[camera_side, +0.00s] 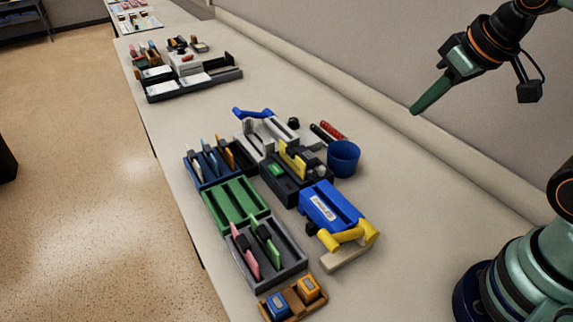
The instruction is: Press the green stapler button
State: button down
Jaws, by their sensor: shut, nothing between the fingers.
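A small green button (277,169) shows on top of a black stapler-like device (283,190) in the middle of the counter. A yellow piece (293,158) stands upright on this device. My gripper (417,108) is shut and empty. It is raised in the air at the upper right, in front of the wall, well apart from the button. Its green fingers point down and to the left. Nothing hides the button in this view.
A blue cup (343,158) stands right of the black device. A blue and yellow device (332,205) is in front, a grey one with a blue lever (258,128) behind. Green tray (235,203) and grey tray (267,262) are left. Bare counter lies toward the wall.

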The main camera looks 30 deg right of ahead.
jog(key=w+a+r+n+g, duration=0.1)
jog(key=w+a+r+n, duration=0.25)
jog(key=w, duration=0.25)
jog(key=n+g, duration=0.5)
jog(key=n, duration=0.9)
send_over(276, 169)
notch_tip(276, 169, down, 9)
jog(key=shift+r, duration=0.25)
jog(key=shift+d, duration=0.1)
notch_tip(276, 169, down, 14)
jog(key=shift+f, duration=0.1)
